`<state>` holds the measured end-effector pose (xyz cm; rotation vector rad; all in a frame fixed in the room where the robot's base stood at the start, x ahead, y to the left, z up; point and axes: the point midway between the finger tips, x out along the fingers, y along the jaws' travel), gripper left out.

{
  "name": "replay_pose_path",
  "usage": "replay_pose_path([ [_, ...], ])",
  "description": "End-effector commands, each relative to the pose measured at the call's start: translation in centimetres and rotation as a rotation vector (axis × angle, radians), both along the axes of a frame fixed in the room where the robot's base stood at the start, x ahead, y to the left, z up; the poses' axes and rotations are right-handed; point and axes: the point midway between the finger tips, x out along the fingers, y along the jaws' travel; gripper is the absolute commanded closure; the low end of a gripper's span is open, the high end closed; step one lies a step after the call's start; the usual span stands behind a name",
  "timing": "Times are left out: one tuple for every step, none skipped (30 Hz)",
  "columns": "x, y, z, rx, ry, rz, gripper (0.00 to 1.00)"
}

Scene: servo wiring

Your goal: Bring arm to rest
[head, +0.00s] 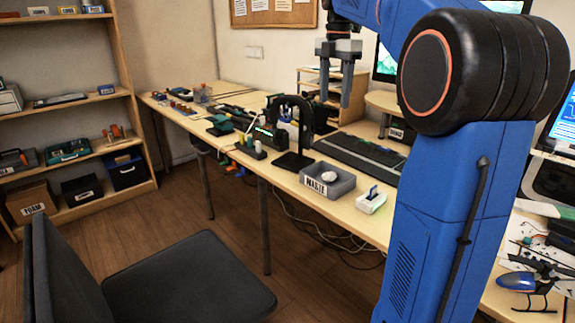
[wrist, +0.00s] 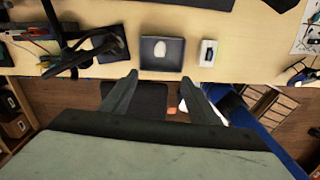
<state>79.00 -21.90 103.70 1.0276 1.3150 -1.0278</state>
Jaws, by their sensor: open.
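My gripper (head: 338,80) hangs in the air above the workbench in the head view, with its two grey fingers pointing down and apart. In the wrist view my gripper (wrist: 160,92) shows its two dark fingers spread, with nothing between them. My blue arm with its black joint fills the right part of the head view. Below the gripper, the workbench (head: 285,178) carries a grey bin labelled WASTE (head: 345,184) with a white crumpled thing in it.
A small white device (head: 371,201) sits right of the bin. A black stand (head: 291,155) is left of it. A blue model helicopter (head: 525,282) is at the right. A chair (head: 190,285) stands in front.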

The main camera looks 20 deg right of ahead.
Motion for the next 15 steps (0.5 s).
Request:
replay_pose_path([
  [0.0,0.0,0.0,0.000,0.000,0.000,0.45],
  [0.0,0.0,0.0,0.000,0.000,0.000,0.45],
  [0.0,0.0,0.0,0.000,0.000,-0.001,0.45],
  [-0.1,0.1,0.0,-0.001,-0.001,-0.004,0.45],
  [-0.2,0.2,0.0,0.000,-0.002,-0.009,0.45],
  [-0.5,0.4,-0.1,-0.002,-0.006,-0.024,0.45],
  [-0.8,0.6,-0.2,-0.002,-0.009,-0.039,0.45],
  [-1.1,0.9,-0.3,-0.004,-0.014,-0.060,0.45],
  [-1.7,1.4,-0.6,-0.005,-0.023,-0.095,0.45],
  [-2.3,1.8,-0.8,-0.006,-0.030,-0.127,0.45],
  [-2.8,2.3,-1.1,-0.007,-0.039,-0.162,0.45],
  [-3.7,3.0,-1.5,-0.007,-0.051,-0.215,0.45],
  [-4.4,3.5,-1.9,-0.007,-0.060,-0.257,0.45],
  [-5.1,4.0,-2.3,-0.006,-0.071,-0.300,0.45],
  [-6.1,4.6,-2.9,-0.004,-0.084,-0.358,0.45],
])
